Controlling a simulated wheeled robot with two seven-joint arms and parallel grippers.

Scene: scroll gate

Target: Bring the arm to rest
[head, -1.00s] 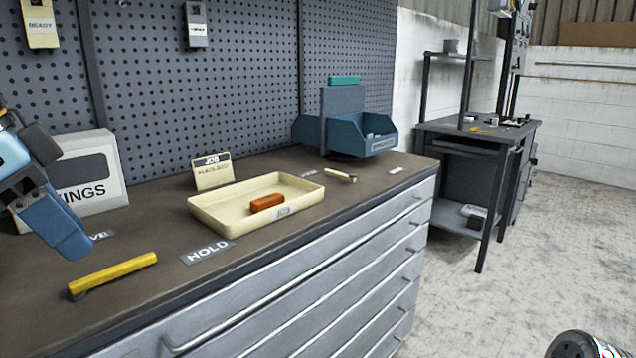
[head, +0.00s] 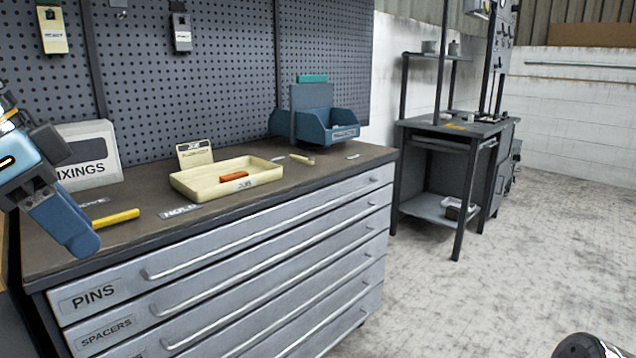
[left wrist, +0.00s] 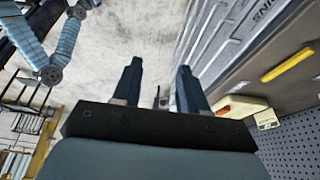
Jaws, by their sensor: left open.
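My left gripper (head: 75,235) shows at the left edge of the head view, raised in front of the workbench (head: 140,240). In the left wrist view its two dark blue fingers (left wrist: 160,85) stand apart with nothing between them. Grey floor and drawer fronts lie beyond them. A rounded dark part at the lower right corner of the head view may belong to my other arm, but my right gripper cannot be made out there.
A cream tray (head: 205,191) with an orange block (head: 234,176) lies on the bench. A yellow bar (head: 117,217) lies left of it, partly behind my gripper. A blue bin (head: 312,125) stands at the bench's far end. A dark side table (head: 455,133) stands beyond; the floor (head: 480,290) is clear.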

